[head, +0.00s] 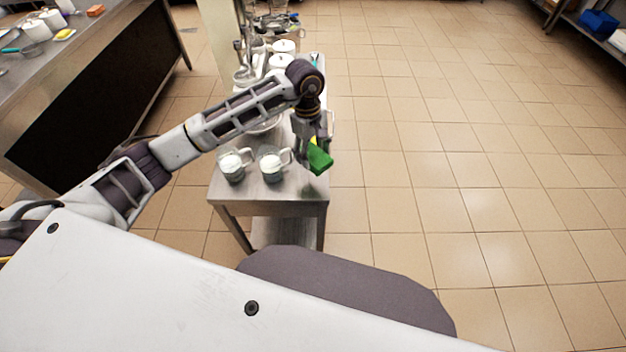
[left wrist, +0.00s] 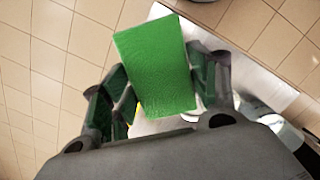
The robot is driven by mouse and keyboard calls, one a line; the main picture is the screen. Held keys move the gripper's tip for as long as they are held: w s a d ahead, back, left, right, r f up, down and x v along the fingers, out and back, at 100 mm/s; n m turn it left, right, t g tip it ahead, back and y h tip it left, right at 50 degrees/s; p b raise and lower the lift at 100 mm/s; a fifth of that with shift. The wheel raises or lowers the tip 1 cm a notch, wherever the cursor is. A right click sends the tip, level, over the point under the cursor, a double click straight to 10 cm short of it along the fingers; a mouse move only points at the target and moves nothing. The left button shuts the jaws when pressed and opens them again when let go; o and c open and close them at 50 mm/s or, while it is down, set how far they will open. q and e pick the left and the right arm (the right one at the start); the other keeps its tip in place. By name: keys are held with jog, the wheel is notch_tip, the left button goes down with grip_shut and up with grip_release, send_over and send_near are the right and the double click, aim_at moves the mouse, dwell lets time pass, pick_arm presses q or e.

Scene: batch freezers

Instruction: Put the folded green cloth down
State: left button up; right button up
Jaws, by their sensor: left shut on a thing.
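The folded green cloth (head: 320,160) is at my left gripper (head: 313,146), over the right edge of the steel table (head: 295,190) in the head view. In the left wrist view the cloth (left wrist: 156,66) is a flat green block between the two fingers of my left gripper (left wrist: 158,92), which is shut on it. The cloth looks raised above the table. A bit of something yellow shows just behind the cloth. My right gripper is not in view.
Two glass cups with white contents, one left (head: 233,165) and one right (head: 272,164), stand near the table's front. White lidded pots (head: 283,50) and other kitchenware stand farther back. The front strip of the table is bare. Open tiled floor (head: 460,150) lies to the right.

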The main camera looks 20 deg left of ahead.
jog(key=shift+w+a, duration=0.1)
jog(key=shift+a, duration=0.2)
